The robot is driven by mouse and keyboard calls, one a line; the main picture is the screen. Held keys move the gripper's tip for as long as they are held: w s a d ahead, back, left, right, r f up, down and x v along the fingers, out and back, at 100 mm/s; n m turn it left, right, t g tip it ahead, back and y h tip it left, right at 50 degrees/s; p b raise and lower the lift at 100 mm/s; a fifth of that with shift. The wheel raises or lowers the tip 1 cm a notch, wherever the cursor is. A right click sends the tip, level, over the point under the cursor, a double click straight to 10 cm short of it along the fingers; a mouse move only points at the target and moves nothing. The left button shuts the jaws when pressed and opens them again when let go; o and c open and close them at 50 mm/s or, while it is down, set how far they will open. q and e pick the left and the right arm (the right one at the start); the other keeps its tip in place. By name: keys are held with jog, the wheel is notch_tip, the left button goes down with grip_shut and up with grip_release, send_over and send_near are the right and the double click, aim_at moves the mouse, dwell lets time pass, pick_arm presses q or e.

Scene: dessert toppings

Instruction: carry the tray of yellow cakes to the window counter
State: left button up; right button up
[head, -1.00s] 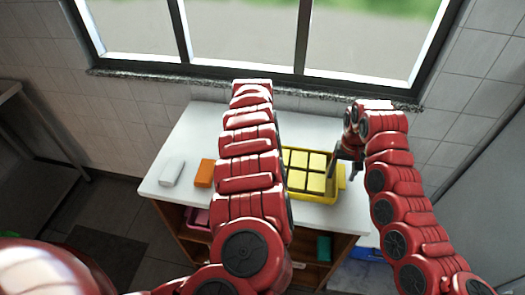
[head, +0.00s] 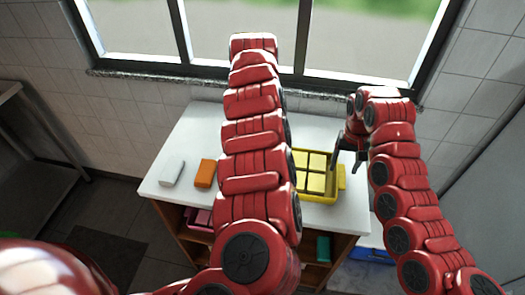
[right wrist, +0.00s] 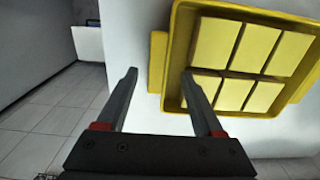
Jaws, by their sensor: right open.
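The yellow tray (head: 341,182) of yellow cakes (head: 316,182) rests on the white counter under the window. My left arm covers its left part in the head view. My right gripper (head: 350,164) is open and empty at the tray's right end. In the right wrist view, the tray's end handle (right wrist: 158,62) appears between the tips of my open right gripper (right wrist: 160,74), with no visible grip on it. The tray (right wrist: 173,55) holds cakes (right wrist: 232,92) in two rows there. My left gripper is hidden or out of view.
The white counter top (head: 205,130) also carries a white block (head: 172,173) and an orange block (head: 204,173) on the left. Shelves below hold a pink item (head: 199,219) and a green item (head: 323,249). The window sill (head: 150,75) runs behind.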

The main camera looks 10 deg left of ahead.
notch_tip(320, 180, up, 8)
dwell(0.4)
jog(key=shift+s, duration=0.1)
dwell(0.4)
